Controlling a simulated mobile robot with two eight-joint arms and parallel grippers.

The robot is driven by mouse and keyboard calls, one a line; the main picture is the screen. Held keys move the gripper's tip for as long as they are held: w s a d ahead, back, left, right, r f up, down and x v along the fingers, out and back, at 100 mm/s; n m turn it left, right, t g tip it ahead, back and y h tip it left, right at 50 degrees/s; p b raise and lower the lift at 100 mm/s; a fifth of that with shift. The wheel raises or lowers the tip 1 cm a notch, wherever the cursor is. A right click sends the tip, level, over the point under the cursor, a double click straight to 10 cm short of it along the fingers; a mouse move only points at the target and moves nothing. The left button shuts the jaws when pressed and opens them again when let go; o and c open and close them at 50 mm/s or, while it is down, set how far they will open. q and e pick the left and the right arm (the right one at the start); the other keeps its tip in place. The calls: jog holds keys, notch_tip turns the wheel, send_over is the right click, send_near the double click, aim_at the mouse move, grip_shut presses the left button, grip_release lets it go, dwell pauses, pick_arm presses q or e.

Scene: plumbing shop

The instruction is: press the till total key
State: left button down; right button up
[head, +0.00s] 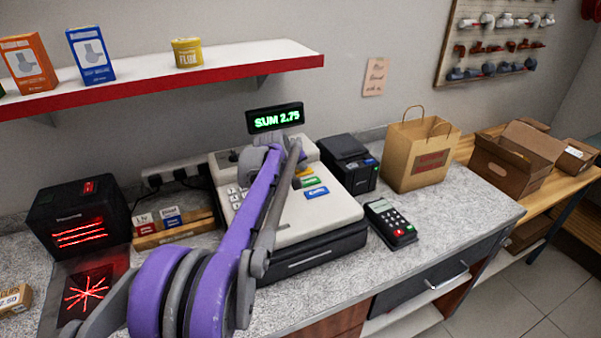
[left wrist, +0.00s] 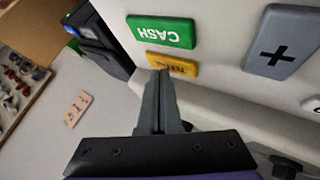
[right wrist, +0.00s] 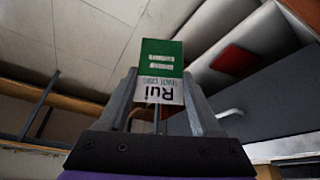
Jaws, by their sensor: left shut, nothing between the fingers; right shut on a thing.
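The till (head: 335,215) stands on the counter, and its display (head: 276,118) reads SUM 2.75. In the left wrist view the yellow total key (left wrist: 172,64) lies beside the green CASH key (left wrist: 161,31). My left gripper (left wrist: 161,76) is shut and empty, its tips at the edge of the yellow key. I cannot tell whether they touch it. In the head view my left arm hides part of the till's keys. My right gripper (right wrist: 162,108) is shut on a green and white packet (right wrist: 161,70) with lettering; it shows only in the right wrist view.
A card terminal (head: 390,223), a black printer (head: 348,163) and a paper bag (head: 420,155) stand right of the till. A black scanner (head: 79,218) and small boxes (head: 172,218) are on the left. A red-edged shelf (head: 200,83) hangs above. Open cardboard boxes (head: 513,158) stand farther right.

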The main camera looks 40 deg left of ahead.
aim_at(301, 174)
pick_arm(q)
jog(key=shift+f, duration=0.25)
pick_arm(e)
jog(key=shift+f, duration=0.15)
pick_arm(q)
jog(key=shift+r, duration=0.1)
jog(key=shift+r+p, duration=0.3)
jog(key=shift+r, duration=0.2)
pick_arm(e)
jog(key=shift+w+r, duration=0.2)
jog(key=shift+r, duration=0.4)
